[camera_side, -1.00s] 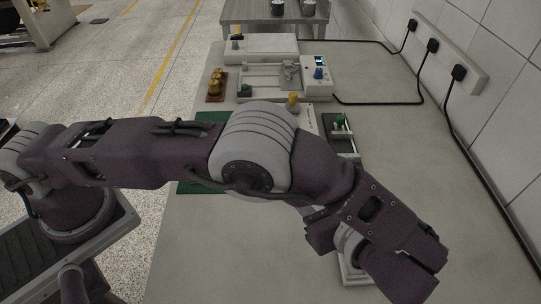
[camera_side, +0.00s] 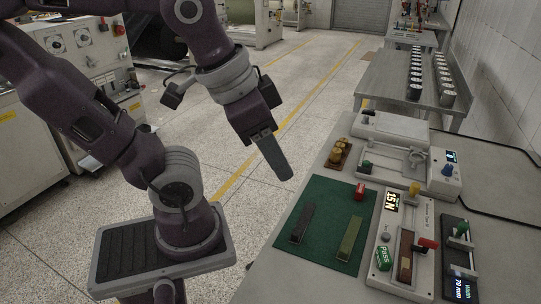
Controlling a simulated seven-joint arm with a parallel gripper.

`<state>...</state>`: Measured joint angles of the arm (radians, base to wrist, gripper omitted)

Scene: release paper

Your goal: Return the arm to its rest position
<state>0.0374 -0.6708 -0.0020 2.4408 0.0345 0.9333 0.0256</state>
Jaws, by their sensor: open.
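My arm is folded up above its base at the left. My gripper (camera_side: 275,160) hangs at the end of it, pointing down over the floor to the left of the bench (camera_side: 265,285). It is open, with nothing seen in it, and clear of everything on the bench. Its grey fingers overlap in this view, so the gap between them is hidden.
On the bench lie a green mat (camera_side: 325,205) with a dark strip (camera_side: 302,222) and a green strip (camera_side: 350,238). Beside it stand a tester (camera_side: 384,262) reading 15 N, a width gauge (camera_side: 462,262), brass weights (camera_side: 340,150) and a white machine (camera_side: 400,128).

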